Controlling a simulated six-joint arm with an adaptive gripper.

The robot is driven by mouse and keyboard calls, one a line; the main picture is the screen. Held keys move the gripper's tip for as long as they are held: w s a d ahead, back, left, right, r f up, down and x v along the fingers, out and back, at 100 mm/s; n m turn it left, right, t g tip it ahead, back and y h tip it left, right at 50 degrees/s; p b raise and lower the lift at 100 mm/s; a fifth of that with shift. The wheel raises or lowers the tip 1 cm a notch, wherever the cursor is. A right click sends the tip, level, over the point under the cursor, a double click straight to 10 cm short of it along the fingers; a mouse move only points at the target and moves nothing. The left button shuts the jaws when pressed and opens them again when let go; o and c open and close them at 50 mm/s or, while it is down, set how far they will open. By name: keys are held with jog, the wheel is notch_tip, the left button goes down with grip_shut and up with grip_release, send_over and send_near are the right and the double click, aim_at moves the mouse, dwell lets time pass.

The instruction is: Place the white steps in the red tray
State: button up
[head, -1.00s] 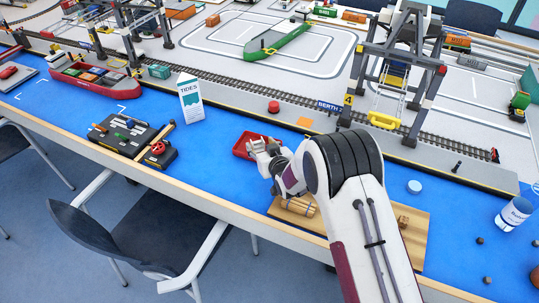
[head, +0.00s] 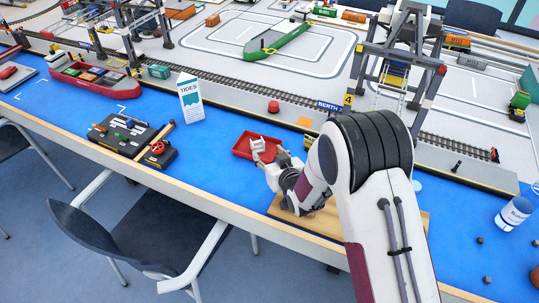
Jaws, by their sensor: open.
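The red tray (head: 241,150) lies on the blue mat near the middle of the head view. My gripper (head: 266,153) is at the tray's right side, low over its edge, with its jaws open. A small white piece (head: 257,145), which looks like the white steps, shows at the gripper's tips against the tray. I cannot tell whether it rests on the tray floor or still touches a finger. My gripper and wrist hide the tray's right part.
A wooden board (head: 325,226) lies under my arm, mostly hidden. A black control box (head: 130,133) and a TIDES sign (head: 190,98) stand to the left. A red button (head: 273,106) sits behind the tray.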

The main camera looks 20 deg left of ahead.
jog(key=shift+s+d+r, duration=0.1)
dwell(0.8)
jog(key=w+d+r+m+t+h, duration=0.1)
jog(key=d+r+m+h, duration=0.1)
jog(key=d+r, duration=0.8)
jog(key=w+d+r+m+t+h, duration=0.15)
jog(key=d+r, duration=0.45)
jog(key=r, duration=0.7)
jog(key=s+d+r+m, duration=0.25)
jog(key=d+r, duration=0.25)
jog(key=d, duration=0.3)
jog(key=s+d+r+m+g+h, duration=0.1)
jog(key=s+d+g+h, duration=0.25)
jog(key=s+d, duration=1)
jog(key=s+d+f+m+g+h, duration=0.1)
jog(key=s+d, duration=0.3)
jog(key=s, duration=0.6)
jog(key=s+d+f+m+g+h, duration=0.1)
jog(key=s+d+f+g, duration=0.1)
jog(key=s+d, duration=0.3)
jog(key=s, duration=0.4)
jog(key=shift+s+f+h, duration=0.3)
jog(key=shift+s+f, duration=0.05)
